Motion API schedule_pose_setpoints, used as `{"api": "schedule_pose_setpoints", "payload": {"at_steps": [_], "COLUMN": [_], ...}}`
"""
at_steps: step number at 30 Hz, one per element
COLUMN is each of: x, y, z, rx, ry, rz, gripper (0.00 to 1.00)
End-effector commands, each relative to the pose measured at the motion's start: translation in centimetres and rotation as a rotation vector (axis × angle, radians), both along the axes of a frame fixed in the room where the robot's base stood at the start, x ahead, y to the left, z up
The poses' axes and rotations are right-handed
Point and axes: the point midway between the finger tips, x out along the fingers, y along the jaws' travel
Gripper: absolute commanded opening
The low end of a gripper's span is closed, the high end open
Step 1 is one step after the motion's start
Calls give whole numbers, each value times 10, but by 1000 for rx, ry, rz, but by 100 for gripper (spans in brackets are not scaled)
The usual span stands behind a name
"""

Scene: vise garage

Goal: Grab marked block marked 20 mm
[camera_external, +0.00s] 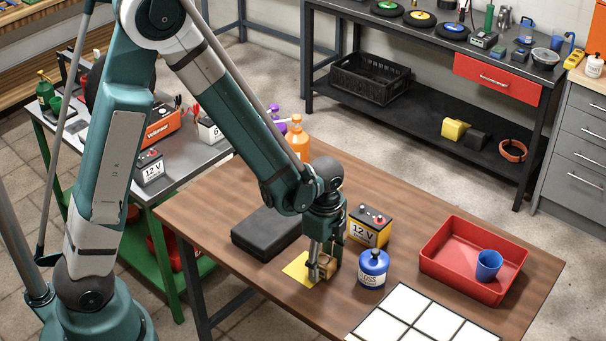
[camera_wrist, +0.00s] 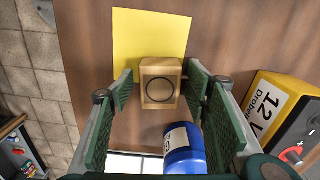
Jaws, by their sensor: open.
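A small wooden block (camera_wrist: 160,84) with a dark ring on its face is in the middle of the wrist view. No "20 mm" mark can be read on it. It lies at the edge of a yellow sheet (camera_wrist: 150,35), partly overlapping it in the picture. My gripper (camera_wrist: 160,88) is open, with one green finger on each side of the block and gaps between. In the external view my gripper (camera_external: 319,268) is low over the table at the yellow sheet (camera_external: 298,270), and the block (camera_external: 327,266) shows partly behind the fingers.
A blue bottle (camera_external: 373,268) and a yellow 12 V battery (camera_external: 369,228) stand close right of my gripper. A black case (camera_external: 267,233) lies to the left. A red tray (camera_external: 452,268) with a blue cup (camera_external: 488,265) and a white tiled panel (camera_external: 408,322) are further right.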

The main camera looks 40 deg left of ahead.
Motion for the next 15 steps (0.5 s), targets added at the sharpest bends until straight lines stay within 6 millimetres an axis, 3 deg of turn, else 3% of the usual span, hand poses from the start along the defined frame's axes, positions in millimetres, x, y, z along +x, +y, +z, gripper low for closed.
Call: {"api": "schedule_pose_setpoints", "payload": {"at_steps": [5,12,15], "x": [0,0,0], "y": [0,0,0], "z": [0,0,0], "rx": [0,0,0], "ry": [0,0,0], "rz": [0,0,0], "gripper": [48,19,17]}}
